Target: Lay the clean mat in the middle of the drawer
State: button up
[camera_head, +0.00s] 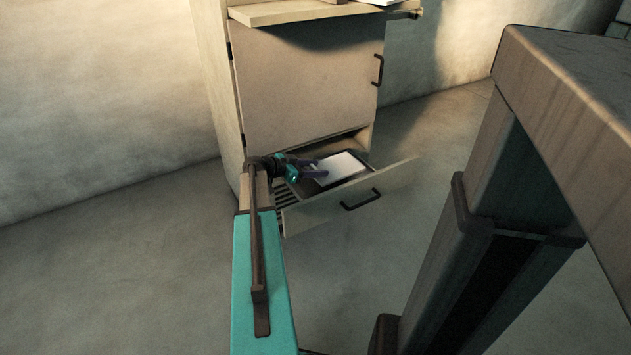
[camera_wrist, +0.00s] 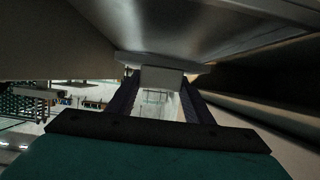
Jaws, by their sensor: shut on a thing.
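The clean mat (camera_head: 341,166) is a flat white sheet with a dark border or shadow along its near and right sides. In the head view it is over the open drawer (camera_head: 318,210). My gripper (camera_head: 311,168) comes in from the left and is shut on the mat's left edge. In the wrist view, my gripper (camera_wrist: 160,92) has a pale block-like part between its fingers, under a broad grey surface that seems to be the mat's underside. I cannot tell whether the mat touches the drawer floor.
The drawer is the bottom one of a pale cabinet (camera_head: 305,85), below a closed door with a dark handle. A shelf (camera_head: 300,11) juts out at the top. A large wooden table (camera_head: 560,110) stands at the right. The floor in front of the drawer is clear.

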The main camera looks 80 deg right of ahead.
jog(key=shift+f, duration=0.1)
notch_tip(320, 180, down, 5)
jog(key=shift+r+b, duration=0.1)
jog(key=shift+b, duration=0.7)
jog(key=o, duration=1.1)
jog(key=shift+a, duration=0.1)
jog(key=p+v, duration=0.2)
jog(key=v, duration=1)
jog(key=shift+p, duration=0.3)
jog(key=shift+w, duration=0.1)
